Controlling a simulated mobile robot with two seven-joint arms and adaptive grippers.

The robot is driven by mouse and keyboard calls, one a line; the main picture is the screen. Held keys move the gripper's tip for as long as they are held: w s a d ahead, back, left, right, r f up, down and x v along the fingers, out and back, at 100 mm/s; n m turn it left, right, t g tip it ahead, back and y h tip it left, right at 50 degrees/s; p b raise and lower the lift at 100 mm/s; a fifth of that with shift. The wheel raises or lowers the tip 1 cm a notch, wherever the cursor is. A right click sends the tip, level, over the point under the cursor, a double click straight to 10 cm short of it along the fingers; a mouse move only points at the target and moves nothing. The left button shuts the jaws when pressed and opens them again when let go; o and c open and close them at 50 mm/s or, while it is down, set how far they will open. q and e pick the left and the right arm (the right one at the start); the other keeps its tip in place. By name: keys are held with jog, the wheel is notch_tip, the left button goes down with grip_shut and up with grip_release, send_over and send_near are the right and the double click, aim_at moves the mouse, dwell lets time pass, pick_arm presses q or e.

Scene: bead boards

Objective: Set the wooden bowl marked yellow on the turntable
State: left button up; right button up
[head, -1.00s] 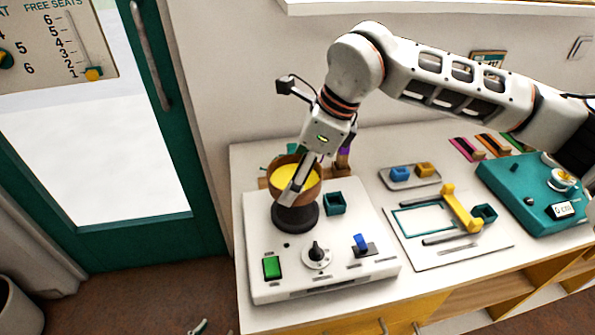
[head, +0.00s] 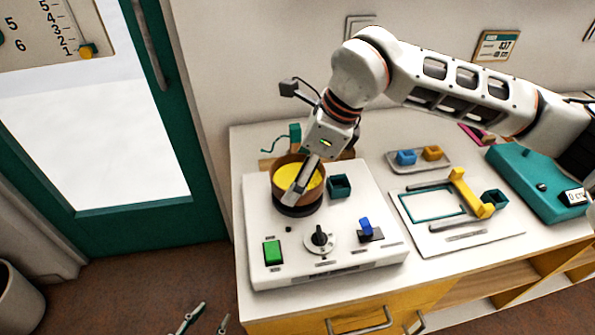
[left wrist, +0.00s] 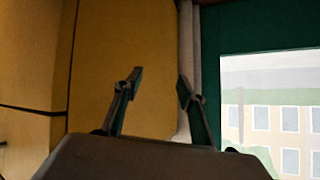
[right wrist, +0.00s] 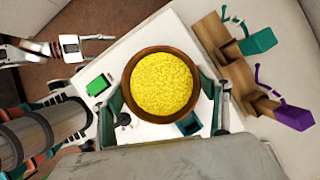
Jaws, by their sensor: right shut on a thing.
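The wooden bowl (head: 278,182) is brown, with a yellow fill of small beads (right wrist: 162,84) in the right wrist view. It sits upright over the dark round turntable (head: 298,211) on the white machine. Bowl and disc look touching or nearly so; I cannot tell if the disc bears its weight. My right gripper (head: 298,187) is shut on the bowl, its fingers at opposite sides of it (right wrist: 163,106). My left gripper (head: 214,311) is low in front of the cabinet, open and empty; its spread fingers also show in the left wrist view (left wrist: 160,88).
The white machine (head: 345,262) carries a green button (head: 272,252), a black knob (head: 319,236), a blue lever (head: 366,228) and a teal cup (head: 340,186). Wooden blocks with teal (right wrist: 258,40) and purple (right wrist: 295,115) pieces stand behind. A frame board (head: 470,240) lies to the right.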

jog(key=shift+f, duration=0.15)
pick_arm(q)
jog(key=shift+s+d+f, duration=0.15)
jog(key=shift+s+f, duration=0.45)
jog(key=shift+s, duration=0.05)
pick_arm(e)
jog(key=shift+f, duration=0.4)
pick_arm(q)
jog(key=shift+w+r, duration=0.1)
jog(key=shift+w+r, duration=0.6)
